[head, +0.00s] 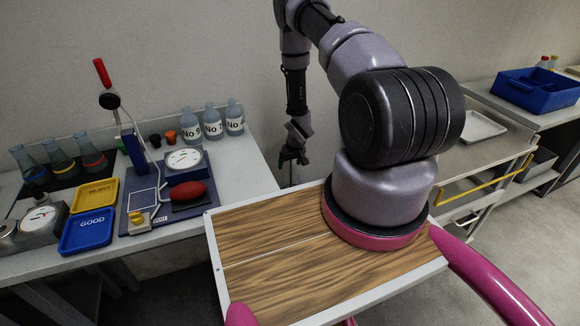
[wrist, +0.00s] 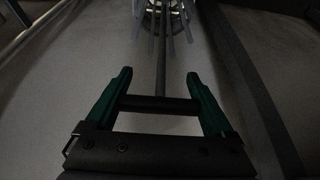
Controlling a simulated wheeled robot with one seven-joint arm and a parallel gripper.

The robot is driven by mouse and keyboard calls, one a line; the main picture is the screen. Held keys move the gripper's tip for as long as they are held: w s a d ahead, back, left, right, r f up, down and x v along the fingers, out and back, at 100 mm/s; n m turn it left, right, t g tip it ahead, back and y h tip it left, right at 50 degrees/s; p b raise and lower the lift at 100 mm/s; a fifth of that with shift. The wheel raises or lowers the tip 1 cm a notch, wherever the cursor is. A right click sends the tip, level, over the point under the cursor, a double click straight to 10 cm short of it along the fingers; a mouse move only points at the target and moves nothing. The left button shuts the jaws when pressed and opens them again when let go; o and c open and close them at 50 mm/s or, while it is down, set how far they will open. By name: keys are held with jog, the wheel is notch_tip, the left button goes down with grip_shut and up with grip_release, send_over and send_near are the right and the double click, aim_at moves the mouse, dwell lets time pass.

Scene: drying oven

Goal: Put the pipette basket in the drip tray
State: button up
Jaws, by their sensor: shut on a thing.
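My gripper (wrist: 160,90) has green fingers on both ends of a dark crossbar handle (wrist: 158,104). A thin rod runs from the crossbar to the pipette basket (wrist: 163,12) at the top edge of the wrist view, cut off by the frame. Several pale, slender pipettes show in and around it. In the head view my gripper (head: 293,156) hangs pointing down beside the white bench, with a thin rod below it. The basket itself is hidden there. A shallow white tray (head: 482,127), possibly the drip tray, lies on the right-hand counter, well away from my gripper.
The left bench holds flasks, bottles (head: 213,121), a REJECT tray (head: 95,195), a GOOD tray (head: 87,232) and a scale (head: 184,160). A blue crate (head: 537,90) stands far right. A yellow bar (head: 487,185) juts along the right counter's front. My wood-topped base fills the foreground.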

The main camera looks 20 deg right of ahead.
jog(key=shift+f, duration=0.65)
jog(key=o, duration=1.6)
jog(key=shift+c, duration=0.2)
